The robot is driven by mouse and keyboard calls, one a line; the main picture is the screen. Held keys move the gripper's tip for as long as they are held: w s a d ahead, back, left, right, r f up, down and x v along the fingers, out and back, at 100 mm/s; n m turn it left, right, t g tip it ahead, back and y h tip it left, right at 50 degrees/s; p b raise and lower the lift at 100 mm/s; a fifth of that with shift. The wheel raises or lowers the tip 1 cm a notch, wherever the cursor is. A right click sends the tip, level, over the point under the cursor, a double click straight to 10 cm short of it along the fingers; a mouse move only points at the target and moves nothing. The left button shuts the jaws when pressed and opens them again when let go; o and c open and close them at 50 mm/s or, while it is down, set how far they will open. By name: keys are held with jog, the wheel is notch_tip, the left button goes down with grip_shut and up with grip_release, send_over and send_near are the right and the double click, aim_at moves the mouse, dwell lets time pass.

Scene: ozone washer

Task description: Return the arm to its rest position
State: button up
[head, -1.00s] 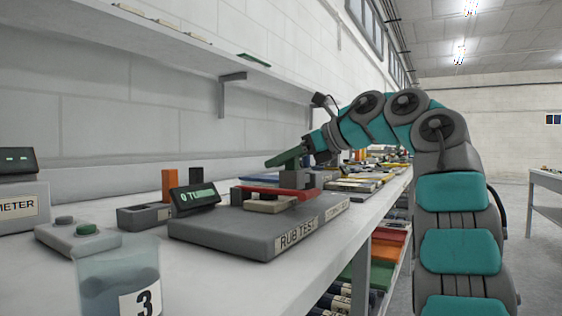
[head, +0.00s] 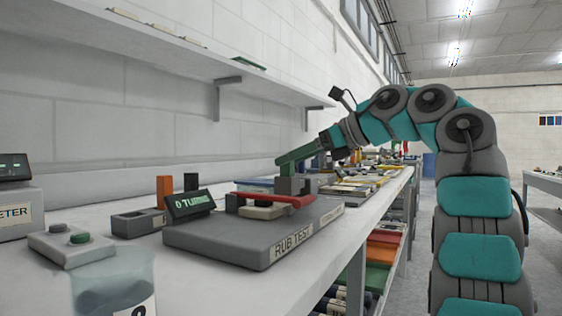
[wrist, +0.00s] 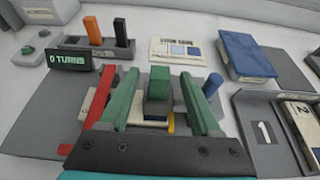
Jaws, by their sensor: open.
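My arm is bent in an arch over the bench. My gripper (head: 282,160) has green fingers that point down and left near the grey rub test machine (head: 262,238). In the wrist view the two fingers of my gripper (wrist: 159,76) are spread apart. A dark block with a green top (wrist: 159,84) shows between them, and I see no finger touching it. In the head view the machine's grey upright block (head: 289,186) is just below the fingers. The exact gap is hard to tell.
The bench (head: 90,210) holds a red bar (head: 285,199), a counter display (head: 190,204), a button box (head: 70,246) and a clear beaker (head: 112,285). A blue box (wrist: 244,56) and grey trays lie nearby. A shelf (head: 150,40) overhangs.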

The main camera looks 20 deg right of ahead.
jog(key=shift+v, duration=1.4)
jog(key=shift+r+p, duration=0.1)
jog(key=shift+p, duration=0.25)
